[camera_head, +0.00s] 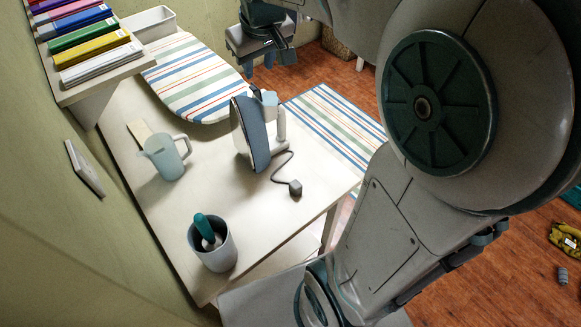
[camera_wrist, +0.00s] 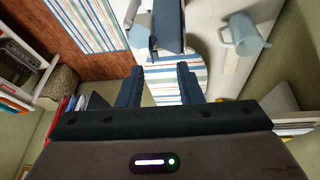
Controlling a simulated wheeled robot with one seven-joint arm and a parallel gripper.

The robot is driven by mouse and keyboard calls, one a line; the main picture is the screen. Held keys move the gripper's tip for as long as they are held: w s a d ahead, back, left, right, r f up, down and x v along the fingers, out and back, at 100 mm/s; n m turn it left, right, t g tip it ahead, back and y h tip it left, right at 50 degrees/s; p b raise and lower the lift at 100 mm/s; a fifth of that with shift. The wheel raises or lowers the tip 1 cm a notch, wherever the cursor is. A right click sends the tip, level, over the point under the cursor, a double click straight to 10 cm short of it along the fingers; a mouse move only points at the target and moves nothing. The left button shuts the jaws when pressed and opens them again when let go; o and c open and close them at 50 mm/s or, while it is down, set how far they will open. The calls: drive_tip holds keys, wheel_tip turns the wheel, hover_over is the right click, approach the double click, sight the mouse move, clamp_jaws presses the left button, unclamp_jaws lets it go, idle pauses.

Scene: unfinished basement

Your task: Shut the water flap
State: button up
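A white iron with a blue-grey soleplate (camera_head: 255,133) stands upright on its heel on the pale table (camera_head: 225,190). A small light-blue piece (camera_head: 269,98), which looks like the water flap, sits at its top. It sticks out from the iron, but its exact angle is hard to tell. In the wrist view the iron (camera_wrist: 168,28) is at the top, with the light-blue flap (camera_wrist: 141,36) on its left side. My gripper (camera_head: 270,64) is open and empty, above and beyond the iron, apart from it. Its fingers also show in the wrist view (camera_wrist: 162,86).
A translucent jug (camera_head: 167,157) and a grey cup with a teal-handled tool (camera_head: 214,250) stand on the table. A striped ironing board (camera_head: 200,80) lies behind the iron. The iron's cord (camera_head: 282,168) lies beside it. A shelf of coloured binders (camera_head: 90,45) is at upper left.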

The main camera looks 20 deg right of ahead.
drive_tip(key=s+f+m+b, duration=0.1)
drive_tip(key=s+f+b, duration=0.1)
drive_tip(key=s+f, duration=0.4)
drive_tip(key=s+f+m+g+b, duration=0.1)
drive_tip(key=s+f+b, duration=0.1)
drive_tip(key=s+f, duration=0.4)
drive_tip(key=s, duration=0.5)
drive_tip(key=shift+s+a, duration=0.15)
drive_tip(key=shift+s, duration=0.1)
drive_tip(key=shift+f, duration=0.1)
drive_tip(key=n+t+b, duration=0.1)
drive_tip(key=n+b, duration=0.1)
approach(253, 88)
drive_tip(key=x, duration=0.7)
drive_tip(key=shift+f+p, duration=0.15)
drive_tip(key=shift+p, duration=0.15)
